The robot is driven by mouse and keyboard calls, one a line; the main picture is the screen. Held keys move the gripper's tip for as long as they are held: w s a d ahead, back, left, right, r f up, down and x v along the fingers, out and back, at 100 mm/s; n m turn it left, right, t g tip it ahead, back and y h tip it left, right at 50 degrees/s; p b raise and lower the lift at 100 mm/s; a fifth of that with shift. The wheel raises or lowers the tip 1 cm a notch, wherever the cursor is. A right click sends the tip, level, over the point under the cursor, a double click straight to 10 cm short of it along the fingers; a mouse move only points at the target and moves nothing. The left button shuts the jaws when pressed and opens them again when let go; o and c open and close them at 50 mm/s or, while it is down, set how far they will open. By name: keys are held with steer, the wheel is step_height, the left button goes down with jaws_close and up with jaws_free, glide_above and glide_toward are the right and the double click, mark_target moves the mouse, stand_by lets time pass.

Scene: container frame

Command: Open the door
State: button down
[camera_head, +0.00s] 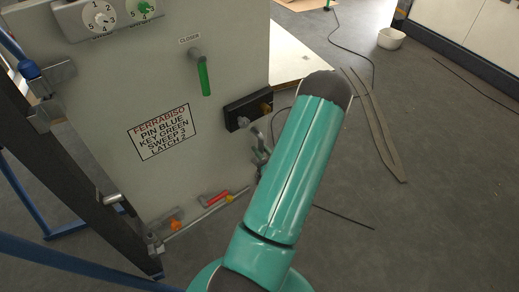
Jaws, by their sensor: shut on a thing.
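The door (165,85) is a pale grey panel at the left, and it looks closed against its dark frame at the left edge. A lever with a green grip (204,78) hangs down under a "CLOSED" label (190,39). A sign (162,131) reads FERRABISO, PIN BLUE, KEY GREEN, SWEEP 3, LATCH 2. Two numbered dials (122,14) are at the top. My gripper (258,146) shows partly, below the dark box. My teal arm hides the rest, including what it holds.
A metal rod (200,214) with red, yellow and orange parts runs along the door's lower edge. Blue frame bars (70,258) stand at the left. The right floor is mostly clear.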

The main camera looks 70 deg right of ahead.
steer(key=c, duration=1.3)
jaws_free()
steer(key=v, duration=1.3)
steer(key=shift+s+a, duration=0.3)
